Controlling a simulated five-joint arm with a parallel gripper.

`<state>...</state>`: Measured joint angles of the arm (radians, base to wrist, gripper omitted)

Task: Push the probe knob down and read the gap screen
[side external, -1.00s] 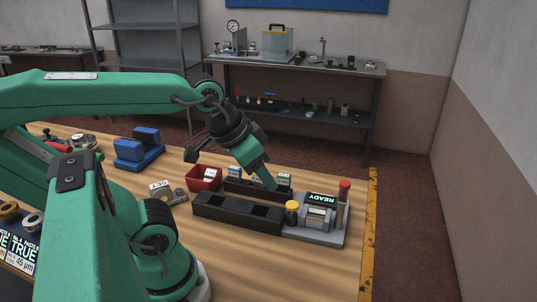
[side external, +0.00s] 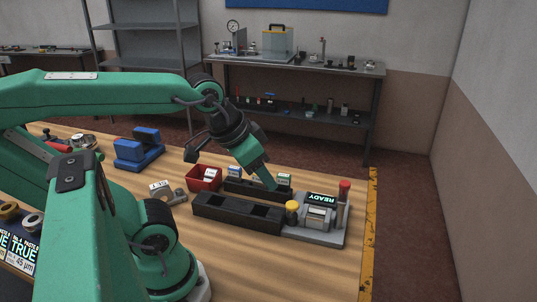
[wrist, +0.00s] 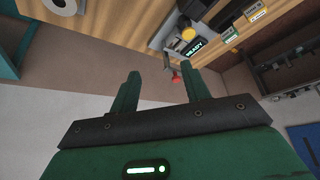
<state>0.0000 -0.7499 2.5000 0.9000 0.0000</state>
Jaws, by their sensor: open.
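The gap device stands on a grey base (side external: 320,239) at the right end of the bench. Its small screen (side external: 321,199) shows READY in light letters; it also shows in the wrist view (wrist: 194,48). A yellow knob (side external: 292,206) is at its front left, seen in the wrist view too (wrist: 188,34). A red-topped post (side external: 344,184) is at its right; its red top also shows in the wrist view (wrist: 176,76). I cannot tell which is the probe knob. My gripper (side external: 270,186) is open, left of the device, above the dark blocks; its fingers (wrist: 161,75) look empty.
Two long dark slotted blocks (side external: 238,213) lie left of the device, with small labels behind. A red bin (side external: 203,178), a grey gauge (side external: 166,192) and a blue stand (side external: 139,149) are further left. The bench's yellow-striped edge (side external: 369,235) is close on the right.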

